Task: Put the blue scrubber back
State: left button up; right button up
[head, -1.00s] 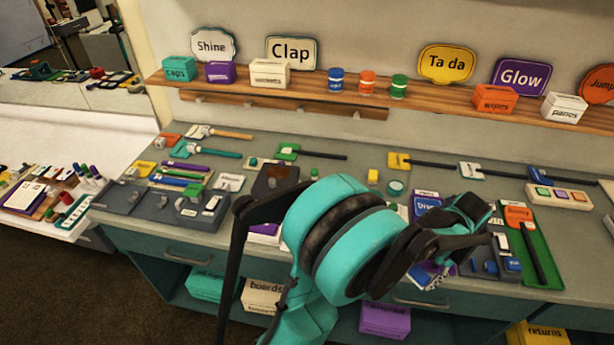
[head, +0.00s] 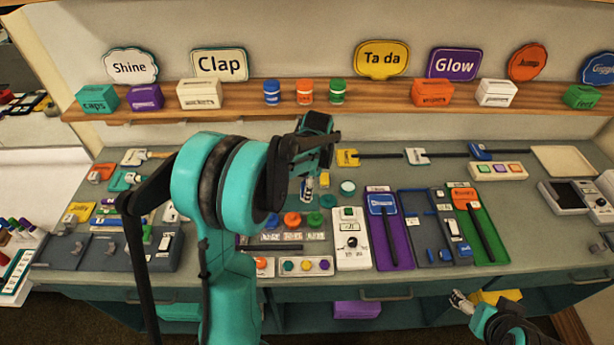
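I cannot tell for sure which item is the blue scrubber. A blue-headed tool with a black handle (head: 383,205) lies in a purple tray (head: 402,258), and a blue-headed piece (head: 480,151) lies in the back row of tools. A dark blue tray (head: 413,222) beside the purple one holds several small blue pieces. My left gripper (head: 307,192) points down over the counter, left of the white dial box; its fingers are small and partly hidden by its wrist. My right gripper (head: 460,301) is low, in front of the counter's edge, with pale tips.
A white dial box (head: 351,246), a green tray (head: 491,257) with an orange-headed tool, and small coloured jars (head: 292,219) crowd the counter. A wooden shelf (head: 390,96) with boxes and signs runs behind. Bare counter shows at the front right.

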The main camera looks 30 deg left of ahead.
pick_arm(q)
jog(key=w+a, duration=0.7)
jog(key=w, duration=0.4)
jog(key=f, duration=0.2)
jog(key=f+b, duration=0.1)
jog(key=f, duration=0.1)
jog(key=w+f+b, duration=0.1)
jog(key=f, duration=0.1)
jog(key=shift+f, duration=0.2)
notch_tip(320, 180, down, 5)
jog(key=shift+r+b, duration=0.1)
jog(key=shift+b, duration=0.5)
jog(key=shift+w+a+f, duration=0.15)
jog(key=shift+w+f, duration=0.05)
jog(key=shift+f, duration=0.1)
jog(key=shift+f, duration=0.1)
jog(key=o, duration=1.1)
